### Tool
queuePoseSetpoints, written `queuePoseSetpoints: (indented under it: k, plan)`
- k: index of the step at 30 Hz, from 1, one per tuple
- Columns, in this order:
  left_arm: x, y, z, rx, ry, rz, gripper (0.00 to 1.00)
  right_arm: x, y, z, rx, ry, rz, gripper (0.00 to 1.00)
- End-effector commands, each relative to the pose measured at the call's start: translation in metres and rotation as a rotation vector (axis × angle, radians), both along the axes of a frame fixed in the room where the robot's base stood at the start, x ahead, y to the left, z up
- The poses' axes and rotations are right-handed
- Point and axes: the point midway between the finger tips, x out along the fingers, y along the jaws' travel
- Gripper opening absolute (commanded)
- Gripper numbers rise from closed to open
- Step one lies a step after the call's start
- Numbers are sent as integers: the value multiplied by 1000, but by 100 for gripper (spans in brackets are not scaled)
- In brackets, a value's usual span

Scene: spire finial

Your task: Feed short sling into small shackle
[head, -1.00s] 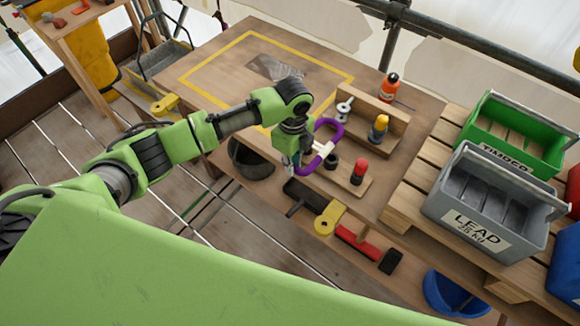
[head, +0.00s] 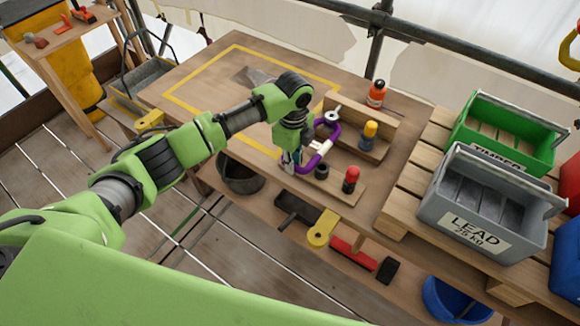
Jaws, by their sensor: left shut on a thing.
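The short sling (head: 327,153) is a purple loop with a pale sleeve on it. My left gripper (head: 291,160) is shut on the sling's left side and holds it above the workbench, beside the wooden rack. The fingertips are small and partly hidden by the wrist. A small silver metal piece (head: 332,112), perhaps a shackle, stands on the rack behind the loop. I cannot tell for certain which piece is the small shackle, or whether the sling touches it. My right gripper is not in view.
Yellow-topped (head: 369,133) and red-topped (head: 350,179) pieces and a black piece (head: 322,170) stand near the sling. An orange bottle (head: 376,94) stands behind the rack. Grey (head: 483,212) and green (head: 507,130) crates are right. The yellow-taped bench area (head: 215,75) is mostly clear.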

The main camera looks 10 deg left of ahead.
Motion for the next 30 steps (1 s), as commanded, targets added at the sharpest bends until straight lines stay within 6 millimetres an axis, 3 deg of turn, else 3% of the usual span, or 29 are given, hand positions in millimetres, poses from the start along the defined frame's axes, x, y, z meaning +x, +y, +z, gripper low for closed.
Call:
queuePoseSetpoints:
  k: [18,30]
  plan:
    - [29,-11,-1,-2,-2,-1,0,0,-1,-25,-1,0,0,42]
    - [34,-13,0,-1,-1,-1,0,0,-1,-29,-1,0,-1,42]
